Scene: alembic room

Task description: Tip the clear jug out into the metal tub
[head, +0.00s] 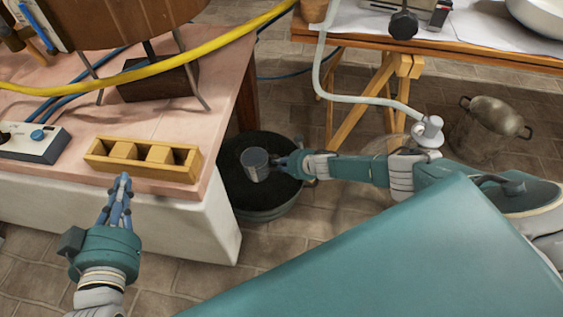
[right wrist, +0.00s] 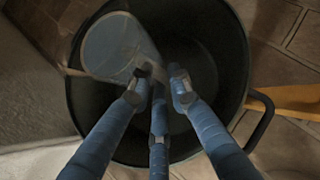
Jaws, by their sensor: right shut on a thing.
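The clear jug (head: 256,168) is greyish and see-through. It hangs over the metal tub, a little tilted in the head view; its contents cannot be made out. My right gripper (head: 281,163) is shut on its side. In the right wrist view the jug (right wrist: 112,45) lies at the upper left of the fingers (right wrist: 160,78), inside the tub's outline. The metal tub (head: 262,214) is round and dark inside, standing on the floor; its rim also shows in the right wrist view (right wrist: 243,60). My left gripper (head: 122,183) is above the pink table's front edge, apart from the jug; its finger opening is unclear.
A yellow wooden rack (head: 143,159) and a white control box (head: 33,141) sit on the pink table (head: 60,182), left of the tub. A yellow hose (head: 150,71) crosses above it. A wooden trestle table (head: 480,55) stands behind, and a metal pot (head: 490,118) is at the right.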

